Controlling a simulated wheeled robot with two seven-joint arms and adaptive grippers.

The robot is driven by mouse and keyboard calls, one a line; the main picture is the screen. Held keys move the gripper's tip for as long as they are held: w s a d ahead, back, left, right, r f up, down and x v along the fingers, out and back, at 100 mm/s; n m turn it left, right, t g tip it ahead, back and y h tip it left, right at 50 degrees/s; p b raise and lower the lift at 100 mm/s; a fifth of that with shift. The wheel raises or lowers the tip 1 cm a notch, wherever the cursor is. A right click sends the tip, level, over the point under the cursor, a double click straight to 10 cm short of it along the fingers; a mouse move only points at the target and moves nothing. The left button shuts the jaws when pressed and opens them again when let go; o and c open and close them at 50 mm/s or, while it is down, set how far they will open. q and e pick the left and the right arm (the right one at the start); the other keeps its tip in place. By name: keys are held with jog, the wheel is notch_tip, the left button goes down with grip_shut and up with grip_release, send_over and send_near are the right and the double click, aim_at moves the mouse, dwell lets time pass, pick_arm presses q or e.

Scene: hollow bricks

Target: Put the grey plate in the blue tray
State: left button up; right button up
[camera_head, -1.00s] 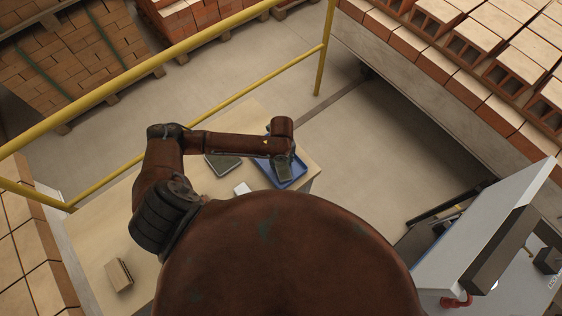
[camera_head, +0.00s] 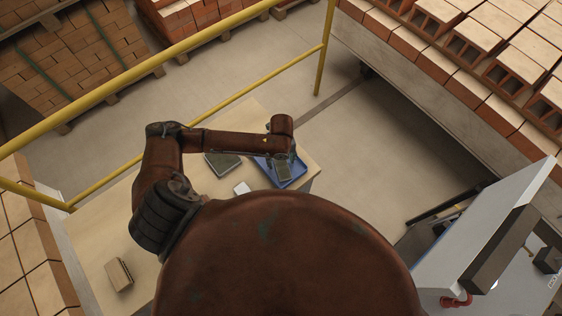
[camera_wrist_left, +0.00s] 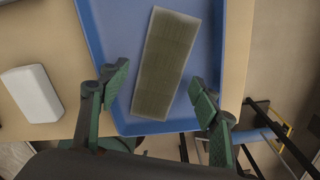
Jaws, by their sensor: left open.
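The grey plate (camera_wrist_left: 167,62) is a flat, greenish-grey rectangle. It lies inside the blue tray (camera_wrist_left: 92,32), slightly tilted relative to the tray's sides. In the head view the plate (camera_head: 284,173) shows in the tray (camera_head: 298,180) at the table's right end, partly under my arm. My left gripper (camera_wrist_left: 160,88) is open, its fingers apart on either side of the plate's near part, with visible gaps to the plate. In the head view the left gripper (camera_head: 284,160) is over the tray, mostly hidden by its wrist. My right gripper is not in view.
A white block (camera_wrist_left: 31,93) lies on the table beside the tray. A dark flat piece (camera_head: 222,163) lies left of the tray, and a tan block (camera_head: 118,275) near the table's left front. A yellow railing (camera_head: 245,96) runs behind the table.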

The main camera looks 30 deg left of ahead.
aim_at(281, 164)
pick_arm(q)
notch_tip(281, 164, up, 11)
dwell(0.3)
dwell(0.5)
